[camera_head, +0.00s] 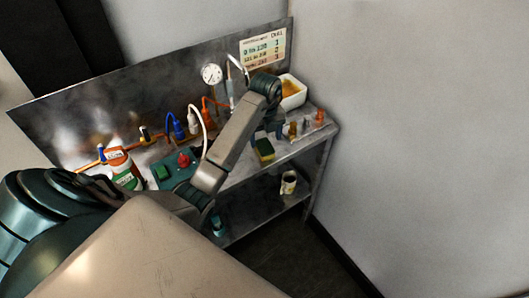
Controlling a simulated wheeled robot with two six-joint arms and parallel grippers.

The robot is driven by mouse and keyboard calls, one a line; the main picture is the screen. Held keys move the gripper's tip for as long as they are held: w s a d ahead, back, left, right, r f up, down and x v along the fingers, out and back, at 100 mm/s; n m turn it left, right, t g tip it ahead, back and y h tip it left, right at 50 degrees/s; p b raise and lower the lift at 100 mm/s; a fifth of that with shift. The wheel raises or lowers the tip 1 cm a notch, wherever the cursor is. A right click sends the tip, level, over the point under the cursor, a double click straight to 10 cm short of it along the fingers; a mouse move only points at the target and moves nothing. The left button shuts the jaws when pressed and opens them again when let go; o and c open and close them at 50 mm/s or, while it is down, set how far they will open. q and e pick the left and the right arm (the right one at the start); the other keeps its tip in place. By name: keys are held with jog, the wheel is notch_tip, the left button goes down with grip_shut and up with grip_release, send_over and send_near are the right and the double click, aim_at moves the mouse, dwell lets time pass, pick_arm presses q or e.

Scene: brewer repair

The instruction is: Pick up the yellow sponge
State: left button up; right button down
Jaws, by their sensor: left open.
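The yellow sponge (265,152) lies near the front edge of the metal bench (240,172), right of the middle. It has a dark green face on top and a yellow side. My left arm comes in from the left and reaches across the bench. My left gripper (268,135) points down from the wrist, just behind and above the sponge. It is open and small in view, partly hidden by my own arm. I cannot tell whether its fingers touch the sponge. My right gripper is not in view.
Several small fittings (306,126) stand right of the sponge. A white bin (292,92) stands behind them. A white bottle with a red-orange cap (122,165), a green board with red knob (183,160) and pipes with a gauge (211,74) are left. A can (289,182) stands on the lower shelf.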

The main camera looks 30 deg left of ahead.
aim_at(264, 146)
pick_arm(q)
jog(key=f+b, duration=0.1)
jog(key=f, duration=0.1)
jog(key=f+b, duration=0.1)
jog(key=f, duration=0.1)
jog(key=shift+s+a+f+b, duration=0.1)
jog(key=shift+s+f+b, duration=0.1)
jog(key=shift+f+b, duration=0.2)
jog(key=shift+r, duration=0.1)
jog(key=c, duration=1.1)
jog(key=shift+o, duration=0.2)
